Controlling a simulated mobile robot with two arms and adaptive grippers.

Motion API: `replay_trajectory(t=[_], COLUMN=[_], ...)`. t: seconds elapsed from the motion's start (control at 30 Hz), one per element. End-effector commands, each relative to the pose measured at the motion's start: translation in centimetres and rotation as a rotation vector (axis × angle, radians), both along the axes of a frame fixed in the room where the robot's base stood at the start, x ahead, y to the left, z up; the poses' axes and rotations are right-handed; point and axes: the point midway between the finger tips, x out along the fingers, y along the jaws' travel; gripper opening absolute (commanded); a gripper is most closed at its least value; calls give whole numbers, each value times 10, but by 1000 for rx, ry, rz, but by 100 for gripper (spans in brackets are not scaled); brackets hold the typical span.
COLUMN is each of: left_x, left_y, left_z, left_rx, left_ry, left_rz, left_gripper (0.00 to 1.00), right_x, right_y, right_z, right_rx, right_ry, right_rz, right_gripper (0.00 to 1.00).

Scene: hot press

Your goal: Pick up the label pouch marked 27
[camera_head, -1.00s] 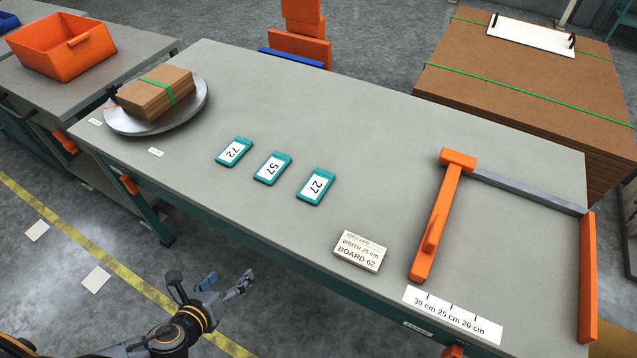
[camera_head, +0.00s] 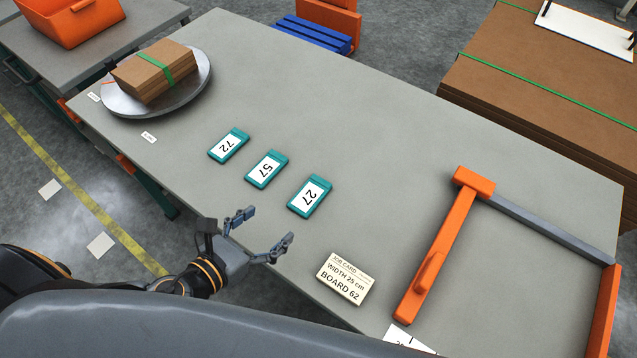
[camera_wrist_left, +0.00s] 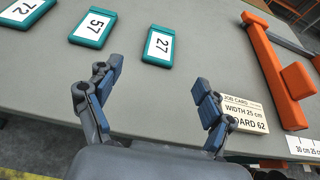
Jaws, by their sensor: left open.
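The label pouch marked 27 (camera_head: 311,196) is a teal pouch with a white face, lying flat on the grey table, rightmost of three in a row. It also shows in the left wrist view (camera_wrist_left: 158,46), ahead of the fingers. The pouches marked 57 (camera_head: 266,169) and 72 (camera_head: 229,145) lie to its left. My left gripper (camera_head: 266,229) is open and empty at the table's front edge, short of pouch 27 and apart from it. Its two fingers show in the left wrist view (camera_wrist_left: 158,88). My right gripper is not in view.
A job card block (camera_head: 345,279) lies right of my left gripper. An orange stop frame (camera_head: 437,258) stands further right. A round plate (camera_head: 199,92) with banded boards (camera_head: 150,75) is at the far left. The table (camera_head: 400,150) behind the pouches is clear.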

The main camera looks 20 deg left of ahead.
Motion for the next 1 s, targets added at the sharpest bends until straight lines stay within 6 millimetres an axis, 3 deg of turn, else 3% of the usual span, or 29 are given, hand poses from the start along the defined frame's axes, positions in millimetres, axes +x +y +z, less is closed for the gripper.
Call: replay_trajectory(t=[0.33,0.7,1.0], left_x=[57,88,109], left_y=[-21,-35,-43], left_z=[-23,-40,-52], left_rx=[-4,-4,-2], left_ry=[-3,-3,1], left_rz=[1,1,0], left_gripper=[81,81,81], right_x=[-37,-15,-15], right_y=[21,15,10], right_z=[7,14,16], right_rx=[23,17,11], right_ry=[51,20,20], right_rz=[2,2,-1], right_gripper=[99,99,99])
